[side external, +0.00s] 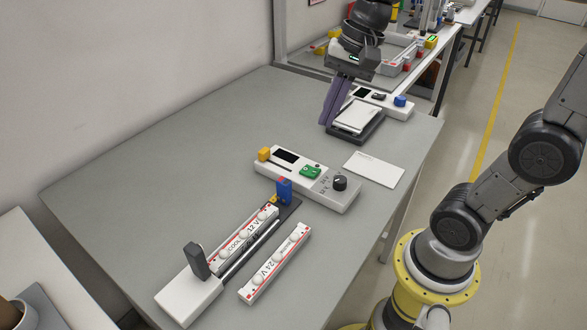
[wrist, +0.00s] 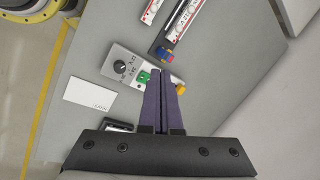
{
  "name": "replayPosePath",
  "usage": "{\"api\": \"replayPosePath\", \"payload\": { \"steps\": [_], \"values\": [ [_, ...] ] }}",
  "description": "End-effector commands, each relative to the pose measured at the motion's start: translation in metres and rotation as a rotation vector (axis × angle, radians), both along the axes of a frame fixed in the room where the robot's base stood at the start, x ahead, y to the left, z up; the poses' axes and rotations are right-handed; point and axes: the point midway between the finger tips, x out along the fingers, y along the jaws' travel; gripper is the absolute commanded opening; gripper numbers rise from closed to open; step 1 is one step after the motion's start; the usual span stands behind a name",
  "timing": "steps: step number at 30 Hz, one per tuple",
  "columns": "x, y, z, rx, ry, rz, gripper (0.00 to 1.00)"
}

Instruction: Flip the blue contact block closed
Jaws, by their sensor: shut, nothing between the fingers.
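The blue contact block (side external: 284,189) stands up at the far end of a dark rail, beside the 12 V lamp bar (side external: 243,240). Small red and yellow parts show at it. It also shows small in the wrist view (wrist: 168,57), beyond my fingertips; its exact tilt is hard to tell. My gripper (side external: 328,123) is shut and empty, its purple fingers pointing down near the back right of the table, well apart from the block. In the wrist view its fingers (wrist: 167,84) lie together, overlapping the controller box in the picture.
A white controller box (side external: 312,180) with yellow, green and black controls sits between gripper and block. A 24 V bar (side external: 275,263) lies near the front. A white card (side external: 374,169) and a dark scale-like device (side external: 356,120) lie at right. The table's left side is clear.

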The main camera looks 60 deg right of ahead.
Motion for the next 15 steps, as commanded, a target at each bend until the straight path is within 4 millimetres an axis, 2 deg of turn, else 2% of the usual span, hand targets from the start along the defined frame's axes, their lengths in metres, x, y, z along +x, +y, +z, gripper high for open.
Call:
{"api": "replayPosePath", "payload": {
  "steps": [3,9,15],
  "values": [
    [0.030,-0.015,-0.012,0.073,0.094,-0.140,0.00],
    [0.071,-0.045,-0.043,0.169,0.227,-0.320,0.00],
    [0.090,-0.074,-0.079,0.219,0.314,-0.404,0.00]
  ]
}}
